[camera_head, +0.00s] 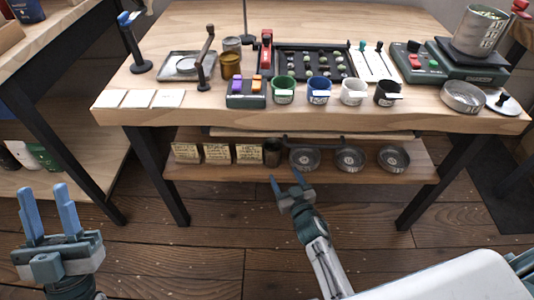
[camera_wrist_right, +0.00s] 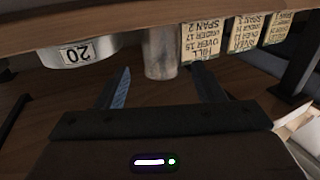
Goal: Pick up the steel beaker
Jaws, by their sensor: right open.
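A small steel beaker (camera_head: 272,152) stands on the lower shelf, between the labelled bags and the round steel dishes. In the right wrist view the beaker (camera_wrist_right: 160,55) appears between and beyond my fingertips, upside down in the picture. My right gripper (camera_head: 286,179) is open and empty, in front of the shelf and apart from the beaker. Its fingers also show in the right wrist view (camera_wrist_right: 159,72). My left gripper (camera_head: 45,190) is open and empty, low at the far left, away from the table.
Labelled bags (camera_head: 217,153) stand left of the beaker, and steel dishes (camera_head: 305,159) sit to its right. The tabletop (camera_head: 215,118) overhangs the shelf (camera_head: 225,172) and carries several cups, a black bean tray (camera_head: 316,64) and a large steel container (camera_head: 479,32). The floor before the shelf is clear.

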